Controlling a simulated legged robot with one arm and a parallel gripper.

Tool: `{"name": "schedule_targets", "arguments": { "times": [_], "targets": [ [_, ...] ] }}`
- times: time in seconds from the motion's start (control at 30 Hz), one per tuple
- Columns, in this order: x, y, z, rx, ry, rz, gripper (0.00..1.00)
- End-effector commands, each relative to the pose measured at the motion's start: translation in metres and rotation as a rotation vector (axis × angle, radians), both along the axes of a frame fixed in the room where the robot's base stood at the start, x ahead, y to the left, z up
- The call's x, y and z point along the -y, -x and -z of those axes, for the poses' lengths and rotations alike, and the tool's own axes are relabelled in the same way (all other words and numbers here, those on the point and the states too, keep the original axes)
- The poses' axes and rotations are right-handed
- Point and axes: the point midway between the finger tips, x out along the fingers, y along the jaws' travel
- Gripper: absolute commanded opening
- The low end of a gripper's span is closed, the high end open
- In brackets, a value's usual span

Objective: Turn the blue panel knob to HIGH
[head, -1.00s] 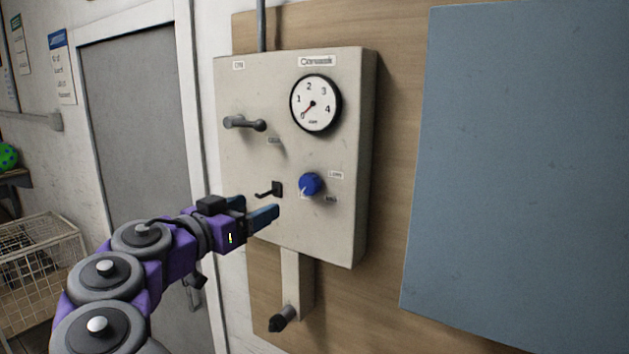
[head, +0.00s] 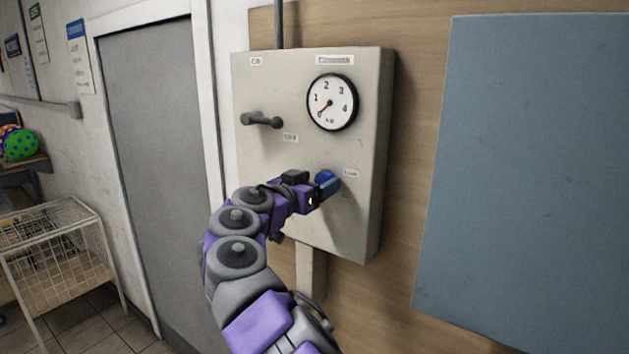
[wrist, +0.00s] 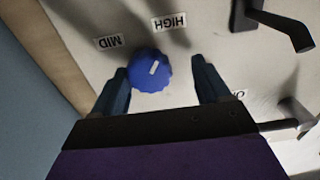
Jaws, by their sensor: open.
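The blue knob (wrist: 149,70) sits on the panel between my gripper's open fingers in the wrist view, nearer the left finger. Its white pointer mark slants toward the upper right. The label HIGH (wrist: 169,22) and the label MID (wrist: 108,42) lie beside it, upside down in this view. In the head view the knob (head: 325,176) is partly hidden by my gripper (head: 328,188), which is at the panel face. My gripper (wrist: 165,88) is open and holds nothing. Whether a finger touches the knob I cannot tell.
The beige panel box (head: 300,75) carries a round gauge (head: 332,102) with its needle at the low end and a grey lever (head: 262,120). A black handle (wrist: 280,22) shows in the wrist view. A blue-grey board (head: 530,170) is at the right; a wire cart (head: 60,260) stands left.

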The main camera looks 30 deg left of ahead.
Motion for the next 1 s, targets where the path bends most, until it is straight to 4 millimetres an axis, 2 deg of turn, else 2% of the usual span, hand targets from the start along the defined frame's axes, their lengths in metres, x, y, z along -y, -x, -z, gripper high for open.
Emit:
{"name": "schedule_targets", "arguments": {
  "times": [0.1,0.3,0.87,1.0],
  "targets": [
    [0.0047,-0.0033,-0.0014,0.000,-0.001,0.005,0.75],
    [0.0002,-0.0017,0.0003,0.001,0.002,0.003,0.74],
    [-0.0043,-0.0015,0.0022,0.000,0.005,0.000,0.20],
    [-0.0048,-0.0011,0.0017,-0.001,0.020,0.001,0.20]
  ]
}}
